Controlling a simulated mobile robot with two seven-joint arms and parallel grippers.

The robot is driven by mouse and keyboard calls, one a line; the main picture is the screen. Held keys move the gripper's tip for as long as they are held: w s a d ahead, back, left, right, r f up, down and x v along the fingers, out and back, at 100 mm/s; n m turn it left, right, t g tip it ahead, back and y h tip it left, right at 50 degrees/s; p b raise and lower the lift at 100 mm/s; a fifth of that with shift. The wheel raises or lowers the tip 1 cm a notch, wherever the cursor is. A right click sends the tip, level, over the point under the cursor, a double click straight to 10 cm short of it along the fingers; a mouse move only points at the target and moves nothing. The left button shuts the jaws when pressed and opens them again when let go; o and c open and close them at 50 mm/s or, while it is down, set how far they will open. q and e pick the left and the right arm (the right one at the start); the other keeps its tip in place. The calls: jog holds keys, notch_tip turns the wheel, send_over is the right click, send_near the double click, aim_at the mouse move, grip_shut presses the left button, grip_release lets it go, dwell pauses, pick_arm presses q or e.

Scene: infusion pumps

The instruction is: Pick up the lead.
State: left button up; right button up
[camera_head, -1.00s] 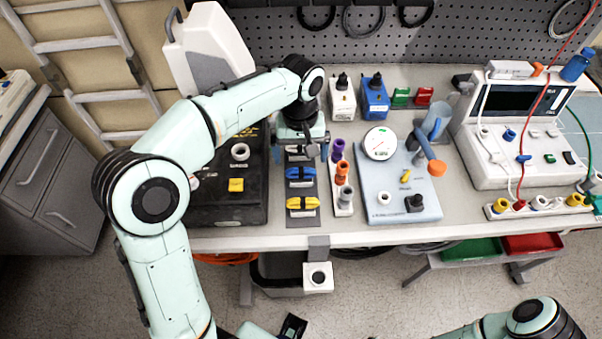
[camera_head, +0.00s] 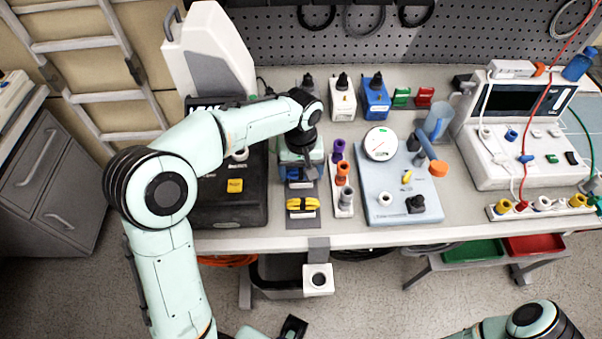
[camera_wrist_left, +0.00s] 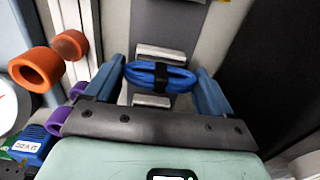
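A coiled blue lead with a black tie (camera_wrist_left: 160,77) lies across pale holders on a dark grey strip in the left wrist view. In the head view my left gripper mostly hides it. My left gripper (camera_head: 299,174) points down over the strip. In the left wrist view its two blue fingers (camera_wrist_left: 161,84) stand apart, one at each end of the blue coil; I cannot tell whether they touch it. A yellow coiled lead (camera_head: 302,204) lies on the same strip, nearer the front edge.
A black case (camera_head: 228,208) stands left of the strip. A white rack with purple, orange and grey sockets (camera_head: 344,195) stands close on the right, then a pale blue gauge panel (camera_head: 385,215). A pegboard (camera_head: 440,40) is behind the bench.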

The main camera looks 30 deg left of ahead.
pick_arm(q)
jog(key=shift+c, duration=1.4)
jog(key=shift+r, duration=0.2)
